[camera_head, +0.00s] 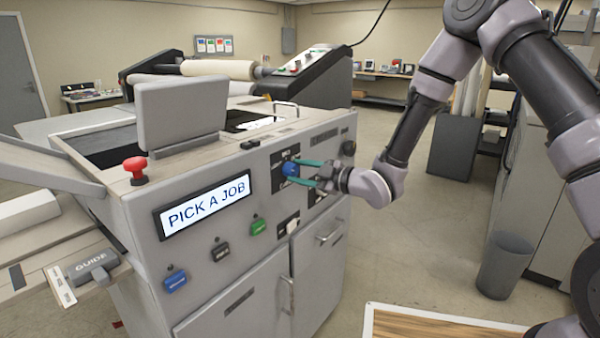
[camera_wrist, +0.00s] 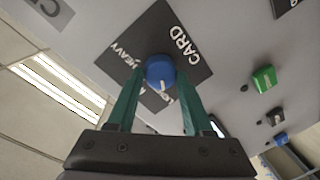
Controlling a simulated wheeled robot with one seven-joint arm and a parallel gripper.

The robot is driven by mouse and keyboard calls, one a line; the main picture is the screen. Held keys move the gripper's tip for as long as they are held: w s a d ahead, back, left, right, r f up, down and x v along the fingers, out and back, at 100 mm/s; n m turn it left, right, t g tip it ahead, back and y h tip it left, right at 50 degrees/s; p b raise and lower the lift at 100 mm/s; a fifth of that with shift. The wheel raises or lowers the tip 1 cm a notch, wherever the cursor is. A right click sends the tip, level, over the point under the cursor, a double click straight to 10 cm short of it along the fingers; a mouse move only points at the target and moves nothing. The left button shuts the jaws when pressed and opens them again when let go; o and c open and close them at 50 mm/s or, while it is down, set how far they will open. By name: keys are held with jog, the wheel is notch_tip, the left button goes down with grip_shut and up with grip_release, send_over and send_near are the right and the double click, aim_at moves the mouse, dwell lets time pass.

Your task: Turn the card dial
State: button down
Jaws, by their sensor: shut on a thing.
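The card dial (camera_head: 290,169) is a blue round knob on a black plate on the front panel of the grey laminator. In the wrist view the dial (camera_wrist: 160,70) has a pale pointer mark on its lower edge, and its plate (camera_wrist: 185,38) reads CARD and HEAVY, with other lettering partly hidden. My gripper (camera_head: 296,171) reaches the panel from the right, its two green fingers around the dial. In the wrist view my gripper (camera_wrist: 158,88) has one finger on each side of the dial, shut on it.
The laminator's display (camera_head: 207,204) reads PICK A JOB. Blue, black and green buttons sit below it, and a red stop button (camera_head: 135,168) is on top. A grey bin (camera_head: 505,265) stands at the right. A wood-topped surface (camera_head: 430,326) is at the bottom.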

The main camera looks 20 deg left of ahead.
jog(key=shift+c, duration=1.5)
grip_release()
jog(key=f+v, duration=0.1)
jog(key=v, duration=0.9)
jog(key=shift+s+d+r, duration=0.2)
jog(key=shift+d+r, duration=0.2)
jog(key=shift+r, duration=0.1)
